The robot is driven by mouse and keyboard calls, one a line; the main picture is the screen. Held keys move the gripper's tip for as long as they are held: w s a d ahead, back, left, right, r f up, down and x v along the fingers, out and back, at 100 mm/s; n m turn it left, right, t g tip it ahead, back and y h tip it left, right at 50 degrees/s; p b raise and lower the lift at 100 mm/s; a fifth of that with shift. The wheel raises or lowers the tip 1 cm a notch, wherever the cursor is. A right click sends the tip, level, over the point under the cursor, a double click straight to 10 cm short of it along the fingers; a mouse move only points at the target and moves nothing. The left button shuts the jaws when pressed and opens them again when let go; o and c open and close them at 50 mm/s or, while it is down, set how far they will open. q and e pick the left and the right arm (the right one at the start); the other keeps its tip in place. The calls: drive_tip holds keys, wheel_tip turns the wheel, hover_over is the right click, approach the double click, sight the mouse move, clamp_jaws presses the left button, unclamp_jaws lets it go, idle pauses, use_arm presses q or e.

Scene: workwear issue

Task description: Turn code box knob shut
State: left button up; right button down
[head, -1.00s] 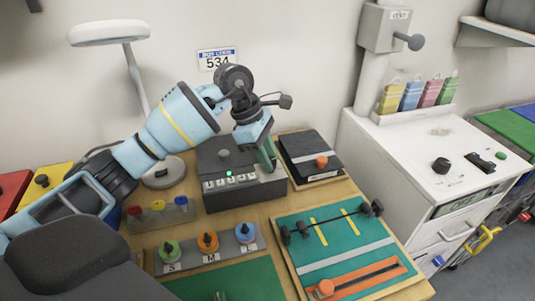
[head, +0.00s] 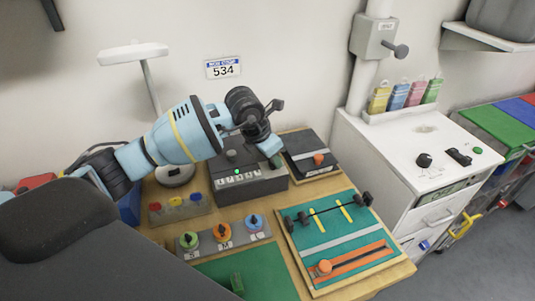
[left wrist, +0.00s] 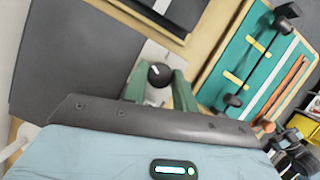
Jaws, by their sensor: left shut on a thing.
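The dark grey code box (head: 251,184) stands at the back of the wooden bench, with a row of small number wheels and a lit green lamp on its front. My left gripper (head: 276,157) reaches over its right end; its fingertips are partly hidden in the head view. In the left wrist view, a round black knob (left wrist: 158,74) with a white pointer mark sits between the green fingers of my left gripper (left wrist: 160,88), which is shut on it. The knob is hidden in the head view. My right gripper is in neither view.
A wall sign (head: 223,69) reads 534. A black panel with an orange knob (head: 318,159) lies right of the box. A white cabinet (head: 405,165) stands at right.

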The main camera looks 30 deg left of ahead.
use_arm(q)
drive_tip(key=n, duration=0.1)
drive_tip(key=n+y+p, duration=0.1)
drive_tip(key=shift+d+r+n, duration=0.1)
drive_tip(key=shift+r+n, duration=0.15)
drive_tip(key=shift+n, duration=0.15)
drive_tip(key=shift+f+n+y+p, duration=0.25)
drive_tip(key=shift+n+y+p, duration=0.25)
drive_tip(key=shift+n, duration=0.9)
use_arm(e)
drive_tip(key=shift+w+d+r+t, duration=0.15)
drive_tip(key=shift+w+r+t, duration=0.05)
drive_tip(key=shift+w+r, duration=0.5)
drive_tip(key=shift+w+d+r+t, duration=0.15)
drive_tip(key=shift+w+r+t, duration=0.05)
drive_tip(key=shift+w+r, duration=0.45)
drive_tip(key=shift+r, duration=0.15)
use_arm(q)
drive_tip(key=o, duration=1)
drive_tip(key=shift+v, duration=3.9)
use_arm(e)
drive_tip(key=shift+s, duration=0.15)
use_arm(q)
drive_tip(key=shift+s+d+f, duration=0.1)
drive_tip(key=shift+d, duration=0.05)
